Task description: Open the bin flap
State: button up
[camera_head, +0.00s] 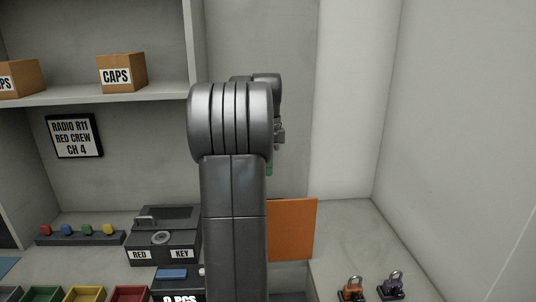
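An orange panel (292,230), which looks like the bin flap, stands upright at the counter's back, right of my arm. Its left part is hidden behind my arm. A grey recess or bin edge (290,283) shows just below it, mostly hidden. My gripper (279,137) shows only in part, behind and right of my big wrist joint, above the orange panel and apart from it in the picture. Its fingers cannot be made out. A small green bit (269,169) shows just below it; I cannot tell what it is.
A dark box marked RED KEY (165,240) stands left of my arm. Coloured trays (85,294) lie at the front left. A shelf (120,96) holds CAPS boxes (122,72). The counter right of the panel is clear.

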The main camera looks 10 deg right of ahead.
jog(key=shift+w+r, duration=0.1)
jog(key=shift+r, duration=1.8)
jog(key=f, duration=0.9)
jog(key=f+p, duration=0.1)
jog(key=f, duration=0.4)
jog(key=shift+s, duration=0.4)
jog(key=shift+r, duration=0.1)
jog(key=shift+r, duration=0.1)
